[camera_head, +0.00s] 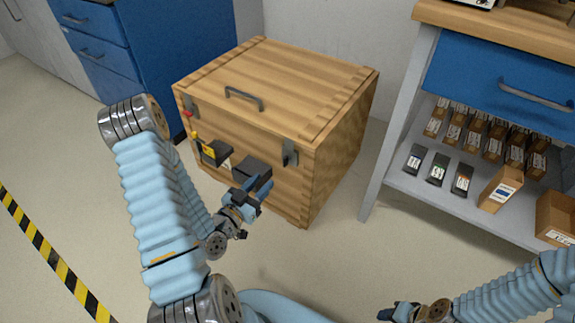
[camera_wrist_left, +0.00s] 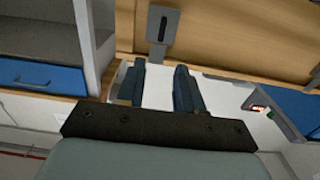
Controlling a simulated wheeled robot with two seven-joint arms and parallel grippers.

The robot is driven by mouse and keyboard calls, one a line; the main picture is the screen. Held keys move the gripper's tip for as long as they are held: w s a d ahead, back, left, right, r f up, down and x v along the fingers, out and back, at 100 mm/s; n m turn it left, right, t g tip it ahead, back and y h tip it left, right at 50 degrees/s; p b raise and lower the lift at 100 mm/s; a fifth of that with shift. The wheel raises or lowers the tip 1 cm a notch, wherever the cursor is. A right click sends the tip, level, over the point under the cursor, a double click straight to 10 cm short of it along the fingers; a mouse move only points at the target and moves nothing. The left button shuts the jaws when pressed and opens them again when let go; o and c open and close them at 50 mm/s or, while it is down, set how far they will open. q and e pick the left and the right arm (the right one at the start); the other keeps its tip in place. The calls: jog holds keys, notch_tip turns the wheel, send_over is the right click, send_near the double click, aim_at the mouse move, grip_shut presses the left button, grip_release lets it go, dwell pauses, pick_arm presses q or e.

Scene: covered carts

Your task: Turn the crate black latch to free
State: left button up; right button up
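The wooden crate (camera_head: 275,85) stands on the floor with its lid closed. The black latch (camera_head: 289,152) is on the right part of its front face. In the left wrist view, a grey plate with a dark upright handle (camera_wrist_left: 162,27) shows on wood above the fingers. It looks like this latch. My left gripper (camera_head: 262,187) is in front of the crate, below and left of the latch. In the left wrist view its two blue fingers (camera_wrist_left: 160,88) are apart with nothing between them, not touching the latch. My right gripper (camera_head: 388,313) is at the bottom edge, its opening unclear.
A second latch with a red part (camera_head: 187,113) is on the crate's front left, and a handle (camera_head: 244,98) is on the lid. Dark blocks (camera_head: 252,172) show before the front face. A shelf unit (camera_head: 385,150) stands at right, blue drawers (camera_head: 100,55) behind left.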

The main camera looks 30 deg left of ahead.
aim_at(284, 160)
pick_arm(q)
jog(key=w+b, duration=0.2)
jog(key=w, duration=0.1)
jog(key=w+b, duration=0.5)
jog(key=w, duration=0.1)
jog(key=shift+w+d, duration=0.3)
jog(key=shift+d, duration=0.05)
jog(key=shift+w+f, duration=0.1)
jog(key=shift+w, duration=0.55)
pick_arm(e)
notch_tip(284, 160, down, 8)
jog(key=shift+f, duration=0.1)
pick_arm(q)
grip_shut()
